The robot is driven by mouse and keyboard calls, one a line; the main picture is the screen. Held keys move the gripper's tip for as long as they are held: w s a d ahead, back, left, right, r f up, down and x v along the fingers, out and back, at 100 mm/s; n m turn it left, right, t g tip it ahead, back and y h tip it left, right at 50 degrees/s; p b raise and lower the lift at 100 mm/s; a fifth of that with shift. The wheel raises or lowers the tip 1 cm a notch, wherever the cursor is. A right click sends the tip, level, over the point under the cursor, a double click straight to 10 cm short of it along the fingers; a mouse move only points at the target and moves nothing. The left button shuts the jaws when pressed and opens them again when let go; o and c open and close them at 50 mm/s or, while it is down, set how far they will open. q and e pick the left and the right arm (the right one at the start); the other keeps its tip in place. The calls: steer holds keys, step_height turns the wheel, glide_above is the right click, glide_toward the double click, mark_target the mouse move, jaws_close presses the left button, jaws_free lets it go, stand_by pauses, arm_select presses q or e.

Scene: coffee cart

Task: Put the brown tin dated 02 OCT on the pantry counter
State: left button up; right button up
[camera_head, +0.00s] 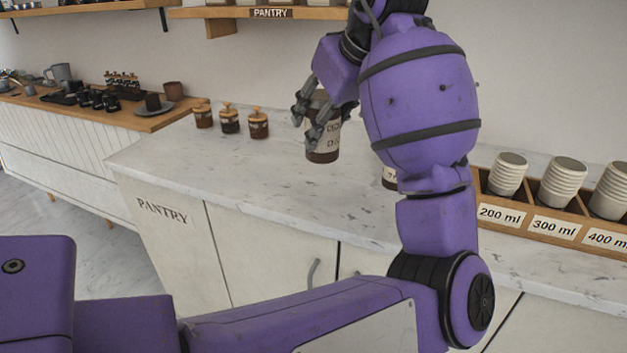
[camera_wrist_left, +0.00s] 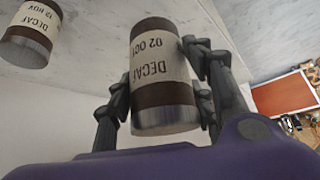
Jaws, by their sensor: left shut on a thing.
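My left gripper (camera_head: 318,118) is shut on a brown tin (camera_head: 323,153) with a cream label, over the marble pantry counter (camera_head: 270,190). In the left wrist view the tin (camera_wrist_left: 160,95) reads DECAF and 02 OCT, upside down in the picture, between the two fingers (camera_wrist_left: 158,105). The tin looks close to upright. I cannot tell whether its base touches the counter. In the head view my arm mostly hides a tin (camera_head: 389,178). My right gripper is not in view.
Several small jars with wooden lids (camera_head: 229,120) stand left of the held tin. A wooden rack (camera_head: 530,222) with stacked cups stands at the right. A PANTRY shelf (camera_head: 235,13) hangs above. The counter's front left is clear.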

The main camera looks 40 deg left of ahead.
arm_select(q)
steer(key=w+a+f, duration=0.3)
steer(key=f, duration=0.1)
steer(key=w+a+f+b, duration=0.1)
steer(key=w+a+f, duration=0.2)
steer(key=f, duration=0.1)
steer(key=w+a+f, duration=0.3)
steer(key=w+f, duration=0.1)
steer(key=shift+a+f, duration=0.35)
steer(key=shift+a, duration=0.05)
steer(key=o, duration=1)
steer(key=shift+f, duration=0.15)
steer(key=o, duration=0.4)
